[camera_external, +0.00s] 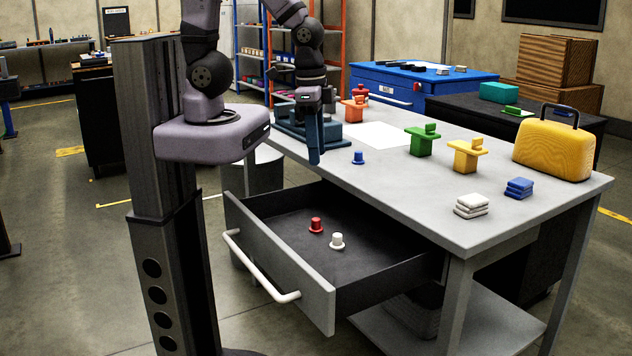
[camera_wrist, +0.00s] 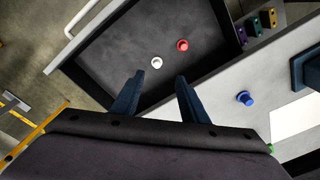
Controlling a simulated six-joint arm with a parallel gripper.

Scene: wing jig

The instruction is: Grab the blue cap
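The blue cap (camera_external: 358,158) stands upright on the grey table near its front edge, just above the open drawer. It also shows in the wrist view (camera_wrist: 244,98), to the right of my fingers. My gripper (camera_wrist: 157,88) has its two dark blue fingers spread apart with nothing between them. In the external view my gripper (camera_external: 315,158) points down, left of the blue cap and apart from it.
The open drawer (camera_external: 285,262) holds a red cap (camera_external: 316,225) and a white cap (camera_external: 337,241). Green (camera_external: 423,140) and yellow (camera_external: 466,154) pieces, white blocks (camera_external: 471,206), blue blocks (camera_external: 518,187) and a yellow case (camera_external: 553,145) stand on the table.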

